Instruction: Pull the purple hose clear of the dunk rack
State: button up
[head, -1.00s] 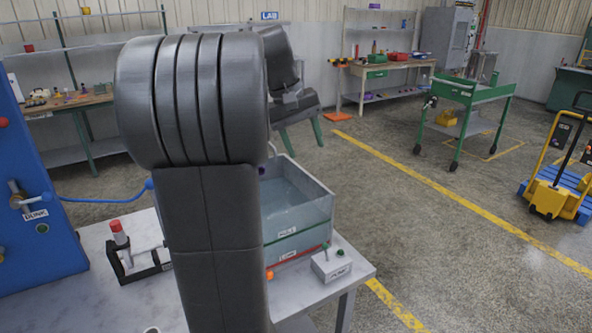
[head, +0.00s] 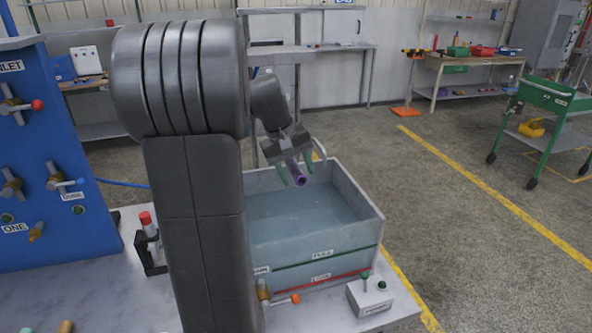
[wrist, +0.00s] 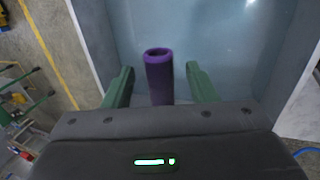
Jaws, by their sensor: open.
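The purple hose (head: 300,181) shows as a short tube end over the water tank (head: 372,205). My gripper (head: 295,170) is at it with green fingers spread. In the wrist view the hose (wrist: 158,85) stands between the two open fingers of my gripper (wrist: 159,69), with its hollow round end facing the camera. Gaps show on both sides, so the fingers do not touch it there. The hose's lower part is hidden behind my gripper body. I cannot make out the dunk rack for certain.
A blue panel (head: 60,140) with valves stands at left. A black stand with a red-topped cylinder (head: 147,222) is partly hidden by my arm. A grey switch box (head: 370,298) sits at the bench's front right. Open floor (head: 450,200) lies right of the tank.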

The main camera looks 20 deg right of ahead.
jog(key=c, duration=1.1)
jog(key=shift+s, duration=0.7)
jog(key=shift+s+a+b, duration=0.15)
jog(key=shift+s+b, duration=0.35)
jog(key=shift+s, duration=1.95)
jog(key=shift+r, duration=0.1)
jog(key=shift+s+a+r+p, duration=0.1)
jog(key=shift+s+r+p, duration=1)
jog(key=shift+s+r, duration=0.4)
